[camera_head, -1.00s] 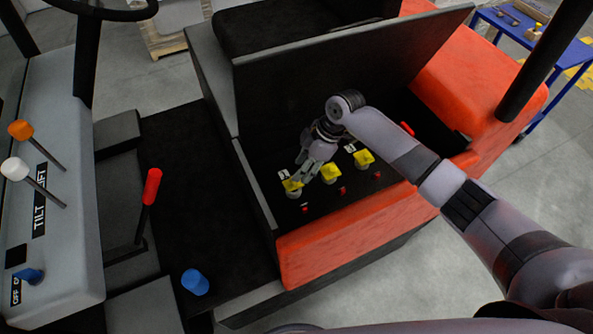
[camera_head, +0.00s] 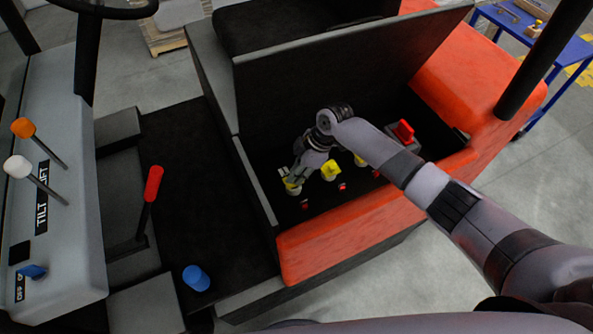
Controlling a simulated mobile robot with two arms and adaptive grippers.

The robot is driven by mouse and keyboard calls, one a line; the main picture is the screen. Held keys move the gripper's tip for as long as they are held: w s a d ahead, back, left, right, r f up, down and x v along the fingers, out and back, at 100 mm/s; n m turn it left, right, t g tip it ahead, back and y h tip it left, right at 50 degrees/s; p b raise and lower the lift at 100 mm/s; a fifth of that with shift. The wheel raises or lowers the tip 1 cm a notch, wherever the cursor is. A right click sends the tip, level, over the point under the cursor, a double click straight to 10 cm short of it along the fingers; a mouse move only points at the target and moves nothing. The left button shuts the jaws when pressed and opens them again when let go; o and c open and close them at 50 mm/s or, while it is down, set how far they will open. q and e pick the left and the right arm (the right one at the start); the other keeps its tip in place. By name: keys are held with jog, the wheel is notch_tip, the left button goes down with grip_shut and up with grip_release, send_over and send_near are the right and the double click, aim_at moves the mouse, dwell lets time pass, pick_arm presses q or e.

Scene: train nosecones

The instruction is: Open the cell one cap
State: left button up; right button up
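Several yellow caps sit in a row on the battery inside the open black compartment (camera_head: 262,172). The leftmost cap (camera_head: 292,189) is partly hidden by my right gripper (camera_head: 289,179). The middle cap (camera_head: 330,170) is in plain view and the right cap (camera_head: 360,160) is partly covered by my arm. My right gripper points down at the leftmost cap, close to or touching it. Its fingers are small and dark, so I cannot tell whether they are closed on the cap. The number labels are mostly hidden. My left gripper is not in view.
Small red pieces (camera_head: 342,187) lie in front of the caps. A red handle (camera_head: 403,131) stands on a grey block at the compartment's right. The raised black cover (camera_head: 340,85) stands behind, and the orange front wall (camera_head: 350,225) borders the near side.

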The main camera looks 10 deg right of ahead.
grip_shut()
jog(key=w+g+b, duration=0.1)
jog(key=b, duration=0.2)
jog(key=shift+w+a+g, duration=0.2)
jog(key=shift+g, duration=0.2)
jog(key=shift+h+b, duration=0.3)
jog(key=shift+b, duration=0.25)
jog(key=shift+w+r+g, duration=0.1)
jog(key=shift+r+g, duration=0.2)
jog(key=shift+g, duration=0.1)
jog(key=o, duration=0.6)
grip_release()
